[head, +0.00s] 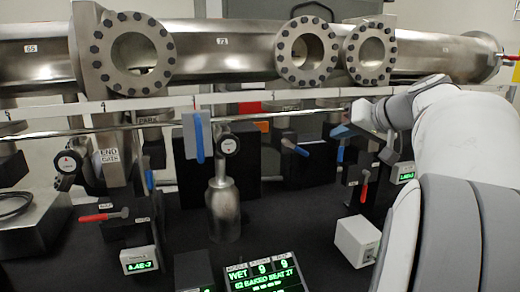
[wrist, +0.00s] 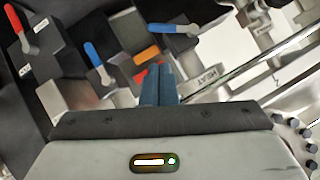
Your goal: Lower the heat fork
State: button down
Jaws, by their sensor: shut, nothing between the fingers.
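In the wrist view, a pale metal piece marked HEAT (wrist: 198,80) lies just right of my gripper (wrist: 160,70). I cannot tell for certain which part of it is the heat fork or how it is set. My gripper's two blue-grey fingers are together with nothing between them. Their tips are near a red piece and an orange block (wrist: 146,54). I cannot tell whether the fingers touch anything. In the head view, my gripper (head: 341,132) is right of centre, below the long rail; the heat fork is not clearly made out there.
Blue-handled levers (wrist: 94,56) and (wrist: 172,29) and a red-handled lever (wrist: 14,18) stand around my gripper. A metal rod (wrist: 235,75) runs close on its right. In the head view, a large flanged pipe (head: 220,58) spans above, and a green-lit display (head: 262,272) sits at the bottom.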

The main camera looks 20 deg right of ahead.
aim_at(296, 148)
jog(key=p+x, duration=0.1)
jog(key=x, duration=0.8)
jog(key=shift+w+f, duration=0.15)
jog(key=shift+w, duration=0.05)
jog(key=shift+a, duration=0.1)
